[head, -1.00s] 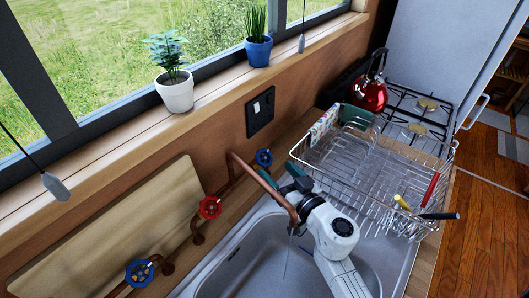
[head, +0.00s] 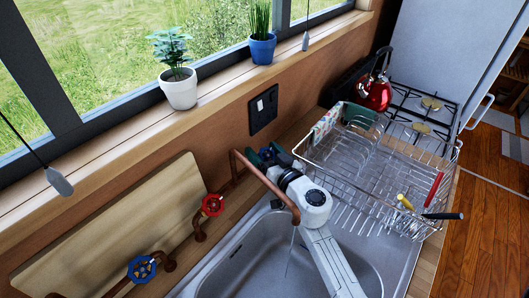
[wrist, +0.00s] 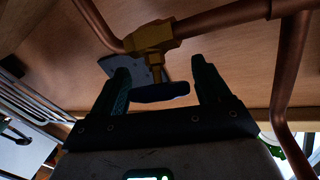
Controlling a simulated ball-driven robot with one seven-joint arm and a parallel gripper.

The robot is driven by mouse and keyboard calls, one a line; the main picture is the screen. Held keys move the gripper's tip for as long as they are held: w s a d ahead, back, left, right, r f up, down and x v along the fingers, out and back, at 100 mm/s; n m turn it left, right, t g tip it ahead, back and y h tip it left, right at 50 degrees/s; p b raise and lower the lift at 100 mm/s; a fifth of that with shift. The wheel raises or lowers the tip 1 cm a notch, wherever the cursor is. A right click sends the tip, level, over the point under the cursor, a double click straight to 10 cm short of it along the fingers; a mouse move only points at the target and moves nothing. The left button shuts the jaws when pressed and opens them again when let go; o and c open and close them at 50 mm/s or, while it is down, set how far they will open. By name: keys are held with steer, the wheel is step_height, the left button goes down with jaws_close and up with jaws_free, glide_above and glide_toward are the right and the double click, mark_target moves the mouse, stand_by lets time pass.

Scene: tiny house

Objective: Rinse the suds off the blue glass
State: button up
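My gripper (wrist: 160,65) is at the far blue tap valve (wrist: 160,92), which the wrist view shows edge-on and dark. Its fingers are apart, one on each side of the valve handle; firm contact cannot be made out. In the head view my gripper (head: 266,155) is at the wall behind the copper spout (head: 268,180), with my arm reaching over the sink (head: 240,262). A thin stream of water (head: 290,252) falls from the spout into the sink. I cannot see the blue glass or any suds in either view.
A wire dish rack (head: 330,185) with clear dishware and coloured-handled utensils stands right of the sink. A red valve (head: 212,205) and another blue valve (head: 141,269) are along the wall. A cutting board (head: 110,225) leans there. A red kettle (head: 374,93) is on the stove.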

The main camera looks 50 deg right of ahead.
steer(key=c, duration=0.8)
steer(key=shift+c, duration=0.2)
steer(key=n+y+p, duration=0.2)
steer(key=n+t+y+p, duration=0.1)
steer(key=n, duration=0.1)
steer(key=shift+w+a+r+y, duration=0.1)
steer(key=shift+r+y, duration=0.2)
steer(key=shift+a+f+n+y+p, duration=0.15)
steer(key=shift+n+y+p, duration=0.55)
steer(key=shift+n+y, duration=0.35)
steer(key=o, duration=1)
steer(key=shift+f, duration=0.1)
steer(key=shift+f+h, duration=0.15)
steer(key=shift+h, duration=0.1)
